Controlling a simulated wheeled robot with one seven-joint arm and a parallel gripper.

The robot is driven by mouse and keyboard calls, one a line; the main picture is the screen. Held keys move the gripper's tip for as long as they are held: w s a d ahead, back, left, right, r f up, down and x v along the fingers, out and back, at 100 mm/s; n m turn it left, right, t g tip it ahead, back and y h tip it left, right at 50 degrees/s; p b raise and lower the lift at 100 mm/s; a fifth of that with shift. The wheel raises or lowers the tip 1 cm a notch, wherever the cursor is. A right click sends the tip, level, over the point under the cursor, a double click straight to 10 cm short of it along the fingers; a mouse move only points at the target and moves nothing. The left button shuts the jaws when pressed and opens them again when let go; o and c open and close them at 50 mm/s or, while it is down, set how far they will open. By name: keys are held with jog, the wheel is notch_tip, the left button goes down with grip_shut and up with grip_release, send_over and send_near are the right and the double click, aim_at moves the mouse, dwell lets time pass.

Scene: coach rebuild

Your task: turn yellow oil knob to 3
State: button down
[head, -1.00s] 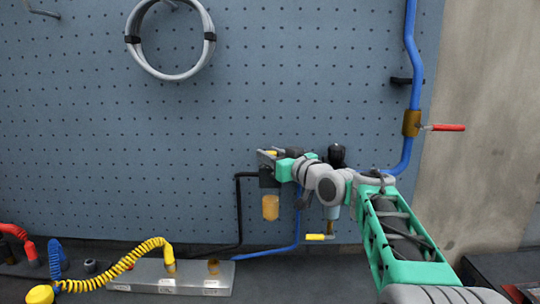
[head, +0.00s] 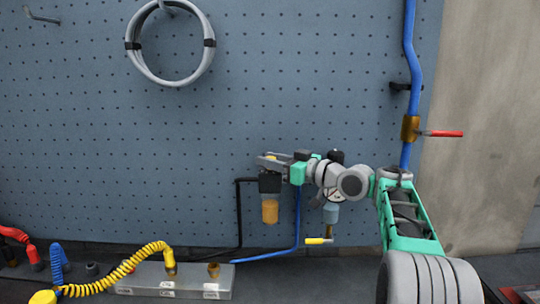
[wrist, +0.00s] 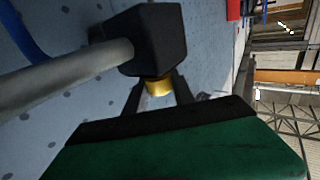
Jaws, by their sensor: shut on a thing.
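The yellow oil knob (wrist: 158,86) sits at the dark head of the lubricator, which is the black block (head: 269,184) with the amber bowl (head: 270,211) below it on the pegboard. In the wrist view, my gripper (wrist: 160,92) has one finger on each side of the knob and is shut on it. In the head view, my gripper (head: 272,161) reaches in from the right at the top of the block. The fingers mostly cover the knob there. I cannot read any number or mark on the knob.
A regulator with a black knob (head: 336,156) and a gauge (head: 335,195) stands just right, partly behind my arm. A yellow-handled valve (head: 319,241) hangs below it. A blue pipe (head: 411,60) with a red-handled valve (head: 440,133) runs at right. A metal manifold (head: 190,280) lies below.

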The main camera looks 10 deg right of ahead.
dwell(0.3)
jog(key=c, duration=1.1)
grip_release()
jog(key=shift+o, duration=0.2)
jog(key=shift+r, duration=0.1)
jog(key=r, duration=0.2)
jog(key=r+b, duration=0.1)
jog(key=r, duration=0.1)
jog(key=shift+s, duration=0.4)
jog(key=s+r+b, duration=0.2)
jog(key=s+r, duration=0.6)
jog(key=s, duration=0.5)
jog(key=shift+r+b, duration=0.4)
